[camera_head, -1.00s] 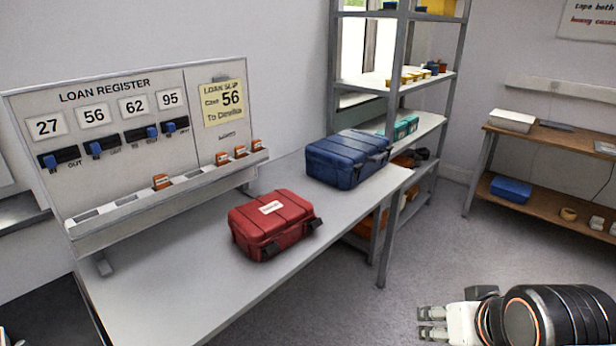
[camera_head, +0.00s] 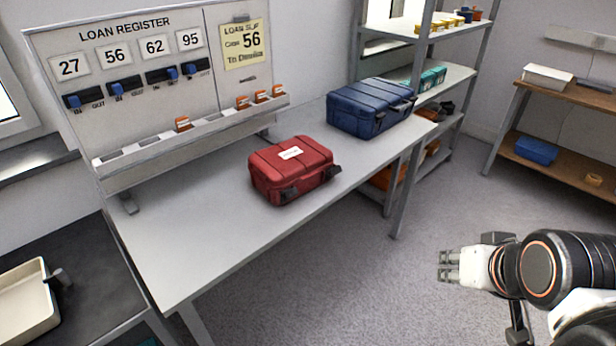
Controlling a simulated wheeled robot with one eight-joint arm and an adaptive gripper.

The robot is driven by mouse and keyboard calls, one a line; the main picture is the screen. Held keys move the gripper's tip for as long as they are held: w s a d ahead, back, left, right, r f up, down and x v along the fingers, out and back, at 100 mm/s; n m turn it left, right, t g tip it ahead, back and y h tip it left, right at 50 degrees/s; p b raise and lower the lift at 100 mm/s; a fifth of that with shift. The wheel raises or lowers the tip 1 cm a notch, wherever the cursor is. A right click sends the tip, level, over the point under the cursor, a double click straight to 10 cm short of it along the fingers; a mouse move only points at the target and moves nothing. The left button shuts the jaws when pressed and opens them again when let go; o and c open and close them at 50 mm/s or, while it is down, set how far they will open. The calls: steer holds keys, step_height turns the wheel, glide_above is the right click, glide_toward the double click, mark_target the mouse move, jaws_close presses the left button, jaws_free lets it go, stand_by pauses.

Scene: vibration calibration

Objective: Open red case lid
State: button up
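The red case (camera_head: 290,172) sits on the grey table with its lid shut. It has a white label on top and dark latches on the side facing the front right. My gripper (camera_head: 447,266) is at the lower right, over the floor and well to the right of the red case. It points left and holds nothing that I can see. Its two fingers look slightly apart, but they are small in this view.
A blue case (camera_head: 370,107) stands behind the red one on the table (camera_head: 205,240). The loan register board (camera_head: 150,80) stands along the table's back. A metal shelf rack (camera_head: 425,60) and a wooden bench (camera_head: 565,165) are at the right. A cream tray (camera_head: 28,305) is at lower left.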

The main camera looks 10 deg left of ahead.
steer(key=w+a+m+y, duration=0.1)
steer(key=w+a+m, duration=0.1)
steer(key=w, duration=0.1)
steer(key=w+a+m, duration=0.2)
steer(key=w, duration=0.1)
steer(key=w+a+r+m+y+p, duration=0.1)
steer(key=w, duration=0.2)
steer(key=shift+w+a+m+y, duration=0.3)
steer(key=shift+w+a+m, duration=0.05)
steer(key=shift+a+m, duration=0.05)
jaws_close()
steer(key=w+a+f+m+y, duration=0.2)
steer(key=w+a+f+m, duration=0.4)
steer(key=w, duration=0.3)
steer(key=w+a+f+m+t+y, duration=0.1)
steer(key=w+a+f+m+y, duration=0.2)
steer(key=w+a+f+m, duration=0.2)
steer(key=w+a+f+m+t+y, duration=0.1)
steer(key=w+a+f+m+y, duration=0.1)
steer(key=w+a+f+m, duration=0.4)
steer(key=shift+w+a+f+m+y+b, duration=0.1)
steer(key=shift+w+a+m, duration=0.5)
steer(key=shift+w+a, duration=0.5)
steer(key=shift+w+a+f+m+y+b, duration=0.15)
steer(key=shift+w+a+m, duration=0.6)
steer(key=shift+w, duration=0.6)
steer(key=shift+w+a+f+m+y+b, duration=0.1)
steer(key=shift+w+a+m, duration=0.35)
steer(key=shift+w+a, duration=0.7)
